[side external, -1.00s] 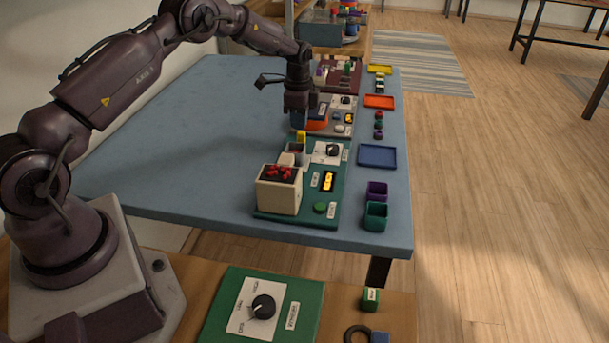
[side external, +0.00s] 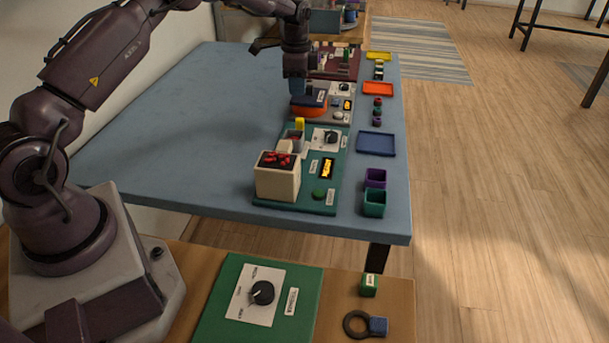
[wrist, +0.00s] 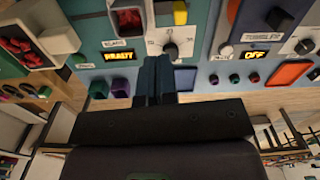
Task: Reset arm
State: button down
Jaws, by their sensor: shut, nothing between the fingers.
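My gripper (side external: 297,86) is over the far part of the blue table (side external: 160,140), above the station with the orange round part (side external: 309,106). In the wrist view my gripper's dark blue fingers (wrist: 155,70) are together with nothing between them. The green station board (side external: 330,172) stands nearer the camera. It carries a cream box (side external: 278,184) with red pieces on top, a dial and a lit yellow display. In the wrist view that display (wrist: 118,56) reads READY, and another display (wrist: 256,53) reads OFF.
A blue tray (side external: 376,143), an orange tray (side external: 378,88) and a yellow tray (side external: 379,56) line the table's right side. Purple (side external: 375,177) and green (side external: 374,203) cups stand near the front right corner. The table's left half is clear.

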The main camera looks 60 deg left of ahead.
jog(key=s+d+r+n+t, duration=0.1)
jog(key=s+d+r+n, duration=0.1)
jog(key=s+d+r, duration=0.4)
jog(key=s+d+r+n+t, duration=0.2)
jog(key=s+d+r, duration=0.5)
jog(key=s, duration=0.8)
jog(key=s+d+r+n+t, duration=0.2)
jog(key=s+d+r, duration=0.5)
jog(key=s, duration=0.4)
jog(key=shift+d+n, duration=0.25)
jog(key=shift+n, duration=0.65)
